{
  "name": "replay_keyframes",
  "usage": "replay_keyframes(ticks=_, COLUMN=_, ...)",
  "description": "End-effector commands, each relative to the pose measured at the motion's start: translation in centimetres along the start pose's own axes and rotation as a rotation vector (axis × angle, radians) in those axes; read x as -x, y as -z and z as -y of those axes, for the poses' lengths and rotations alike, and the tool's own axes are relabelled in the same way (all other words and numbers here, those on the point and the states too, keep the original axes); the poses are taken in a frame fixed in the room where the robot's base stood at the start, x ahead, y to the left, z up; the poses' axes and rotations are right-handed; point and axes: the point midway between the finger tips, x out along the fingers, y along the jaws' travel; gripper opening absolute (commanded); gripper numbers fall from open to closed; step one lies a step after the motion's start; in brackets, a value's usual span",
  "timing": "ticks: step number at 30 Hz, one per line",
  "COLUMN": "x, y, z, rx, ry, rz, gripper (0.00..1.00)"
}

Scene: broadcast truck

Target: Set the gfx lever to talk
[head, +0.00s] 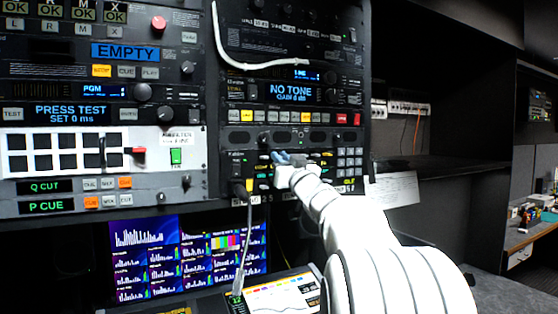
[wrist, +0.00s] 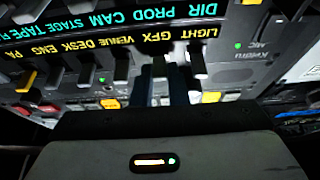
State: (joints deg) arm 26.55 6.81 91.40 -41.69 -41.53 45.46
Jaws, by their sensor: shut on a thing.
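The intercom panel (head: 238,168) with a row of small levers is low in the rack in the head view. The wrist view shows it upside down, with yellow labels that include LIGHT, GFX and VENUE. My gripper (head: 282,158) reaches the panel from the lower right. In the wrist view, my gripper (wrist: 164,88) is shut on the dark gfx lever (wrist: 158,68), directly below the GFX label. The fingers hide part of the lever, and I cannot tell its setting. The light lever (wrist: 198,62) and the venue lever (wrist: 121,66) stand close on either side.
Yellow, red and grey buttons lie near the levers, including a yellow button (wrist: 211,97). A pale cable (head: 246,235) hangs from a plug left of my gripper. A keypad (head: 349,160) is to the right. Monitors (head: 185,255) sit below the rack.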

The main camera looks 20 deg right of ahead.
Motion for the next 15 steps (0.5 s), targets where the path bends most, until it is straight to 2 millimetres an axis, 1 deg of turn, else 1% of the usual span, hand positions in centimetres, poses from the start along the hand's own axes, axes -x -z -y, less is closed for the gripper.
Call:
replay_keyframes(ticks=8, x=0.1, y=-0.2, z=0.0, rx=0.000, ry=0.000, rz=-0.005, gripper=0.00)
replay_keyframes(ticks=15, x=0.3, y=-1.1, z=0.0, rx=0.000, ry=0.000, rz=-0.078, gripper=0.00)
